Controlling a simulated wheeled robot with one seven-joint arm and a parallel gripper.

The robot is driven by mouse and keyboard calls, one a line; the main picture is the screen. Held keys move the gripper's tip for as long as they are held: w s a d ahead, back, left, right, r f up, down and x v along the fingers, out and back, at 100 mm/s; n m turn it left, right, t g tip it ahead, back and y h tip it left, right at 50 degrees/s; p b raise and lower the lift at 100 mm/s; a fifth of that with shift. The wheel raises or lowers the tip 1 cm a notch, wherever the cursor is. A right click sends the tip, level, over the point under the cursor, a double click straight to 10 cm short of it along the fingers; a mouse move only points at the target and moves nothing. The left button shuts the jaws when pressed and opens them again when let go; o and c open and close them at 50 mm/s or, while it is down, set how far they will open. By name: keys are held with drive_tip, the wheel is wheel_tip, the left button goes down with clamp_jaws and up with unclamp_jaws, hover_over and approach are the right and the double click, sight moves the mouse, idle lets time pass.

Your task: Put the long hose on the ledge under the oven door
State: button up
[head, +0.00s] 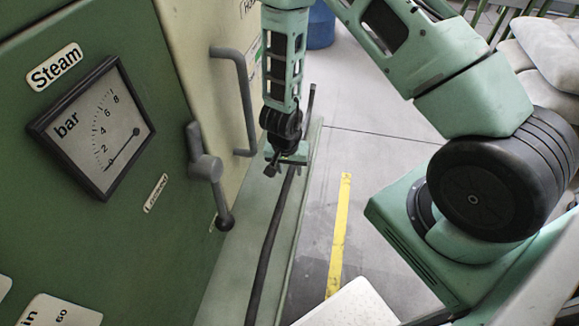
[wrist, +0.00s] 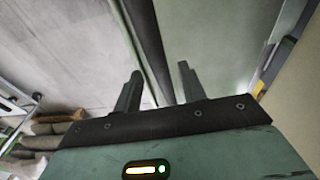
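The long hose (head: 268,240) is a dark, slightly bent strip. It lies lengthwise along the green ledge (head: 222,295) below the oven's front. My gripper (head: 286,168) points down over the hose's far half, next to the cream oven door (head: 196,70). In the wrist view the fingers (wrist: 160,85) stand apart. My gripper hides a short stretch of the hose.
A grey door handle (head: 246,100) and a lever with a knob (head: 208,168) stick out on the left of my gripper. A steam gauge (head: 97,128) is on the green panel. Open floor with a yellow stripe (head: 340,230) lies right of the ledge. Pale sacks (head: 545,60) lie far right.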

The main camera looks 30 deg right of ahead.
wheel_tip(320, 180, up, 12)
drive_tip(key=a+p, duration=0.1)
drive_tip(key=p, duration=0.6)
drive_tip(key=shift+s+a, duration=0.35)
